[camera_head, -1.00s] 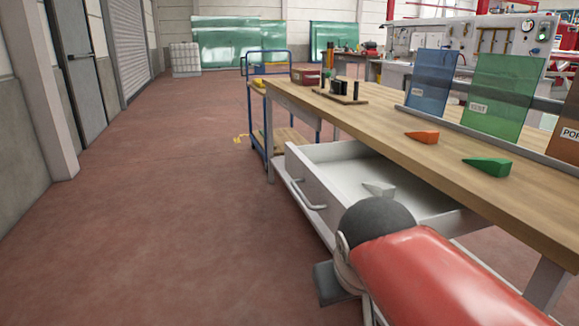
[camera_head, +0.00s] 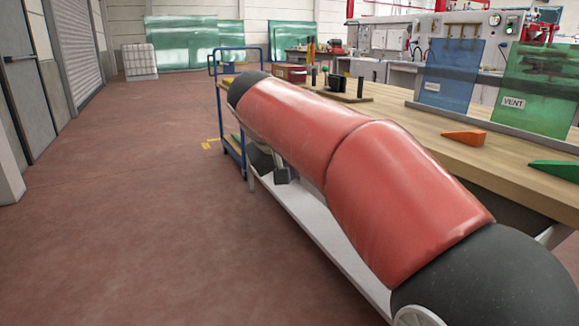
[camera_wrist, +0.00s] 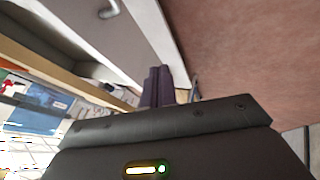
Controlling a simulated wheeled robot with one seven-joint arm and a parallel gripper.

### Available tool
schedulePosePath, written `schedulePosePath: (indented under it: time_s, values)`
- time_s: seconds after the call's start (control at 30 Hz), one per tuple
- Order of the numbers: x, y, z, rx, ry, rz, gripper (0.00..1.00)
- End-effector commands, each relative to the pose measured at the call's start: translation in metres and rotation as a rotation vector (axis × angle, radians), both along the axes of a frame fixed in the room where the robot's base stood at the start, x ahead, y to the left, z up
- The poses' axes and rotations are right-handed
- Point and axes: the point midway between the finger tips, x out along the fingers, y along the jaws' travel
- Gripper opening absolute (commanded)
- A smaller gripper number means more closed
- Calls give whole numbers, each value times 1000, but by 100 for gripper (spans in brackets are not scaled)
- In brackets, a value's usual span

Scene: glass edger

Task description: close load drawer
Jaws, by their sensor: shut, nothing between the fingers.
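The load drawer's white front (camera_wrist: 120,45) runs diagonally across the upper wrist view, with its grey bar handle (camera_wrist: 108,10) near the top edge. My gripper (camera_wrist: 160,80) has its dark fingers together and empty, pointing toward the white surfaces below the handle. I cannot tell whether the fingertips touch them. In the head view my red arm stretches along the workbench's front and hides the drawer, so how far it stands out is not clear.
The workbench's wooden top (camera_head: 400,115) holds an orange wedge (camera_head: 464,137), a green wedge (camera_head: 556,170), and a rack with blue (camera_head: 447,75) and green panels. A blue trolley (camera_head: 224,110) stands past the bench's far end. Open red floor (camera_head: 130,210) lies left.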

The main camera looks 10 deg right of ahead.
Motion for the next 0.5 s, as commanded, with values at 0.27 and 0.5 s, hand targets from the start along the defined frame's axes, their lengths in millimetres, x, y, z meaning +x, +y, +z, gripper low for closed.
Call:
schedulePosePath:
  time_s: [0.27, 0.5]
  values:
    - [30, -20, -50, 0, 3, -1, 0]
    - [40, -51, -48, 0, 1, -1, 0]
